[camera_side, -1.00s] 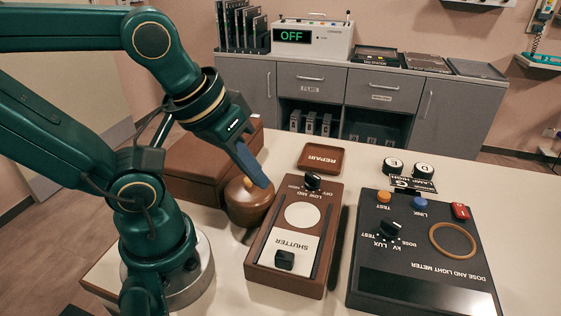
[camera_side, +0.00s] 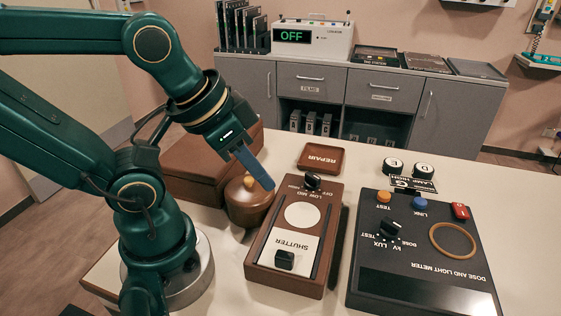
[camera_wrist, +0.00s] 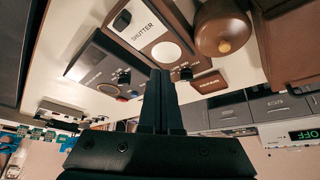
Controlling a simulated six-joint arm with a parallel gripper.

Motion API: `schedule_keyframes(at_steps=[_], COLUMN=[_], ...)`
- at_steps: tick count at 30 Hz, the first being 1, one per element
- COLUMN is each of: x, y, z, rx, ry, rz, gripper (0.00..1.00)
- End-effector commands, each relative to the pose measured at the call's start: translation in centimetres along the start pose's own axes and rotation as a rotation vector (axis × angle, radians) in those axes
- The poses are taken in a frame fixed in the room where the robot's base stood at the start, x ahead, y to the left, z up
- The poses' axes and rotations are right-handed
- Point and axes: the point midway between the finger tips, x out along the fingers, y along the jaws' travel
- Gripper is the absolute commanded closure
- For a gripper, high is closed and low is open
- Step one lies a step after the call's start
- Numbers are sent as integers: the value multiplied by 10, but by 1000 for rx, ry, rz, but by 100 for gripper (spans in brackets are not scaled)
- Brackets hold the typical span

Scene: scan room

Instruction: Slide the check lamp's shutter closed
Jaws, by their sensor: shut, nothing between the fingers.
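The check lamp is a brown box (camera_side: 257,262) on the table in the side view, with a white round window (camera_side: 302,216). Its pale shutter plate (camera_side: 292,240), lettered SHUTTER, lies at the near end with a black knob (camera_side: 284,260); the round window is uncovered. A black dial (camera_side: 312,181) marked OFF, LOW, MID sits at the far end. My gripper (camera_side: 270,186) is shut and empty, above the lamp's far left side, apart from the knob. In the wrist view the shutter (camera_wrist: 140,22) shows at the top, beyond my gripper's fingers (camera_wrist: 161,76).
A round brown lidded pot (camera_side: 247,208) stands left of the lamp, close under my gripper. A brown case (camera_side: 190,160) is behind it. The dose and light meter (camera_side: 425,285) is at right, and a REPAIR tray (camera_side: 321,158) lies behind the lamp.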

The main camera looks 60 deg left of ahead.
Motion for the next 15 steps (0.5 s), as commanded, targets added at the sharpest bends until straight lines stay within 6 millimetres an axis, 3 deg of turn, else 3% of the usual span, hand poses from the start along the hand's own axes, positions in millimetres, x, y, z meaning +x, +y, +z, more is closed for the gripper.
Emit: schedule_keyframes(at_steps=[7,11,15], x=[0,0,-3], y=[0,0,4], z=[0,1,-4], rx=[0,24,160], ry=[0,-5,-46], rz=[0,0,13], gripper=[100,50,48])
